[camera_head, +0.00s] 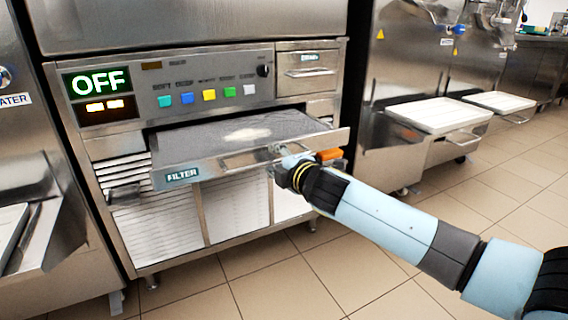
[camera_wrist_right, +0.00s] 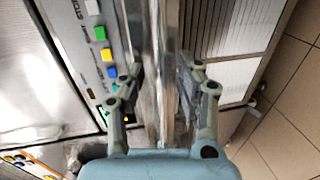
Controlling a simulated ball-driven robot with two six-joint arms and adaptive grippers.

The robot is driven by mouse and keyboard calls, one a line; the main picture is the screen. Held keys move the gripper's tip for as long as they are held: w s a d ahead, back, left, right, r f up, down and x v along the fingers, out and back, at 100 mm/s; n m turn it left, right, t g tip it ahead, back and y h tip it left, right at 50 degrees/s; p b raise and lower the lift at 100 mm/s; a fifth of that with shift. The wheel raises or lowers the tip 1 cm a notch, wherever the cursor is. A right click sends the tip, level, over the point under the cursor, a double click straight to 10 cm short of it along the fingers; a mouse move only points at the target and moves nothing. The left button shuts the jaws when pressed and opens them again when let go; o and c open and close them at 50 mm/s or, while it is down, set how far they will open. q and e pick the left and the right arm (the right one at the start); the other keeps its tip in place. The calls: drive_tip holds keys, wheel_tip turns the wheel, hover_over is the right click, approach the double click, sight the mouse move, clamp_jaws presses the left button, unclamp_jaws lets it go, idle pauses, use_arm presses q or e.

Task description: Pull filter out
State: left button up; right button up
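The filter (camera_head: 235,131) is a wide, shallow metal drawer with a grey mesh top and a pale patch of residue on it. It stands partly out of the machine below the button panel, its front labelled FILTER. The drawer's handle (camera_head: 245,160) is on the front face. My right gripper (camera_head: 281,152) is at the handle's right end. In the right wrist view, the fingers of my right gripper (camera_wrist_right: 160,82) lie on either side of the metal front and handle (camera_wrist_right: 152,110), closed in against it; exact contact is hard to see. My left gripper is not in view.
The machine's panel (camera_head: 210,88) has a lit OFF display (camera_head: 100,82) and several coloured buttons. White trays (camera_head: 436,115) stand on machines at the right. The tiled floor (camera_head: 270,285) in front is clear.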

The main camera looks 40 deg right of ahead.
drive_tip(key=v, duration=1.1)
drive_tip(key=shift+s, duration=0.35)
drive_tip(key=shift+a, duration=0.1)
